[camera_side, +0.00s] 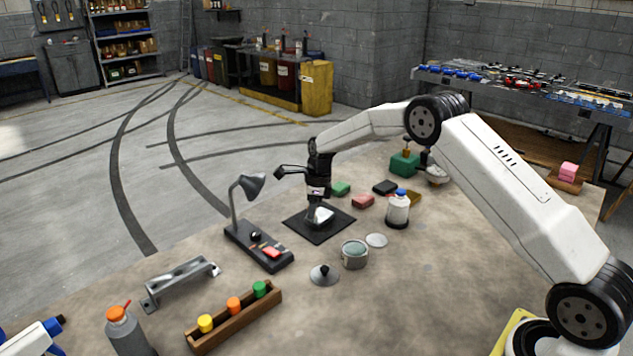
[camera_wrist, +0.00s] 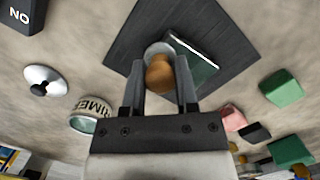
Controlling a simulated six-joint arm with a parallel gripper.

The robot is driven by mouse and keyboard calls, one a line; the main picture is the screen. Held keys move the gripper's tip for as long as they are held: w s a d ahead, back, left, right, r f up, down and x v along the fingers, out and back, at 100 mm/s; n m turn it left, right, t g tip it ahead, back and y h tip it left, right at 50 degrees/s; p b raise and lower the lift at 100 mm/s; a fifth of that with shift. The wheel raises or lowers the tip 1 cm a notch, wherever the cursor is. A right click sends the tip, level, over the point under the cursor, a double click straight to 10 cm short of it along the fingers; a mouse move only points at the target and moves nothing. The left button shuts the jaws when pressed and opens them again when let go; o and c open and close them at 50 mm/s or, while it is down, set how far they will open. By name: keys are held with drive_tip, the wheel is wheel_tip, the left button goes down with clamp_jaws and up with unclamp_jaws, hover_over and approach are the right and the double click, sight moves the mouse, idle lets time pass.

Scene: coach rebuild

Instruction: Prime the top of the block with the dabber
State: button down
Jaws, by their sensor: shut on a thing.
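My gripper (camera_wrist: 161,78) is shut on the dabber, which shows a round brown handle (camera_wrist: 159,74) and a pale round head (camera_wrist: 157,50) in the wrist view. In the side view my gripper (camera_side: 319,192) points down over the black mat (camera_side: 299,224). A pale block (camera_side: 320,215) lies on that mat. In the wrist view the block (camera_wrist: 205,50) is partly hidden behind the dabber and a finger. The dabber head overlaps its left part there; I cannot tell if they touch. The primer tin (camera_side: 354,258) stands open, with greenish contents; it also shows in the wrist view (camera_wrist: 92,118).
A knobbed lid (camera_side: 324,276), a flat pale disc (camera_side: 376,241) and a white bottle (camera_side: 397,209) stand near the tin. A lamp with a black base (camera_side: 258,246) is left of the mat. Green (camera_side: 341,188) and pink (camera_side: 363,202) blocks lie behind.

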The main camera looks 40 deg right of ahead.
drive_tip(key=d, duration=0.7)
drive_tip(key=shift+w+d, duration=0.1)
drive_tip(key=shift+w, duration=0.2)
wheel_tip(320, 180, up, 8)
idle(0.4)
drive_tip(key=shift+s, duration=0.1)
idle(0.5)
